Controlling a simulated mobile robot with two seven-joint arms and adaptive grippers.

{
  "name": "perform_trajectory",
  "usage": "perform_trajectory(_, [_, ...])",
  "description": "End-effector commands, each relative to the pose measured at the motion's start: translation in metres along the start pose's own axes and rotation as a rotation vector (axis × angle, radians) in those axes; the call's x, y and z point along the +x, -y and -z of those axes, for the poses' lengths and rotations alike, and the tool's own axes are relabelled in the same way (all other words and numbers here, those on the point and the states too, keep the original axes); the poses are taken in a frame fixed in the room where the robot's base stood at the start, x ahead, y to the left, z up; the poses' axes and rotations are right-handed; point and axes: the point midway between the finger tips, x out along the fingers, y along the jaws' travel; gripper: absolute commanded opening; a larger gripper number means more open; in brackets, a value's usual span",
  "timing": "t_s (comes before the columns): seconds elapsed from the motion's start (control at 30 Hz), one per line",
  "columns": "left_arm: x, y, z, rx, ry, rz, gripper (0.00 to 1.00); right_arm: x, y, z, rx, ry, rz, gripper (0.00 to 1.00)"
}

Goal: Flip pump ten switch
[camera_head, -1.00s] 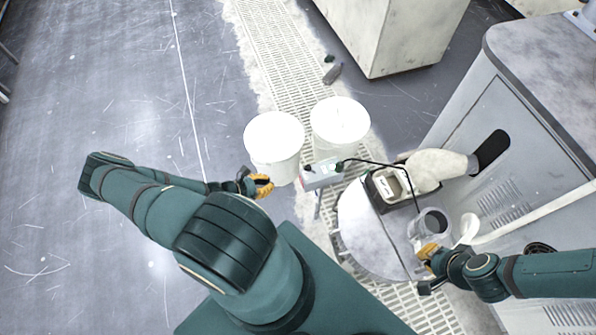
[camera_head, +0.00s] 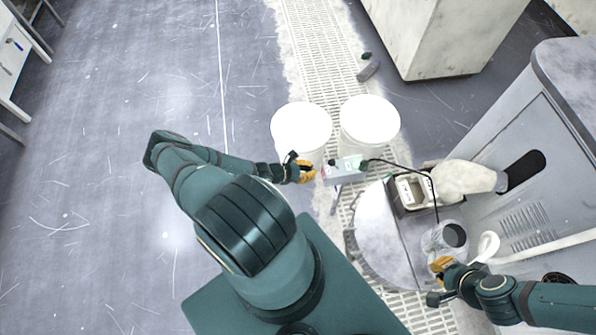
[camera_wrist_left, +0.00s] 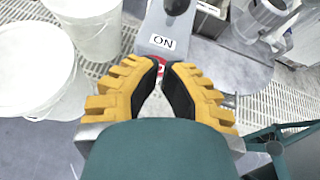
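Contact cannot be told. My right gripper (camera_head: 440,267) is beside a grey jug (camera_head: 438,240); its opening is unclear.
Two white buckets (camera_head: 301,127) (camera_head: 370,121) stand behind the box. A round grey platen (camera_head: 383,235) lies right of it, with a cream device (camera_head: 411,191) and a black cable (camera_head: 402,166). A grey cabinet (camera_head: 545,130) fills the right. The left floor is clear.

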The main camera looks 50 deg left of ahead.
Motion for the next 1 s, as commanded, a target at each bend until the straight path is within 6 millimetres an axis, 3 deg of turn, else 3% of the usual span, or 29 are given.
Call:
perform_trajectory(0.07, [0.015,0.001,-0.002,-0.001,0.001,0.001,0.0,0.002,-0.001,0.0,0.0,0.0,-0.001,0.0])
perform_trajectory(0.33, [0.035,0.001,-0.025,-0.001,-0.001,0.0,0.0,-0.002,0.001,0.0,0.0,0.0,0.0,0.0])
perform_trajectory(1.0, [0.035,-0.004,-0.029,0.003,-0.015,-0.002,0.0,-0.004,0.001,0.001,0.0,0.0,0.001,0.0])
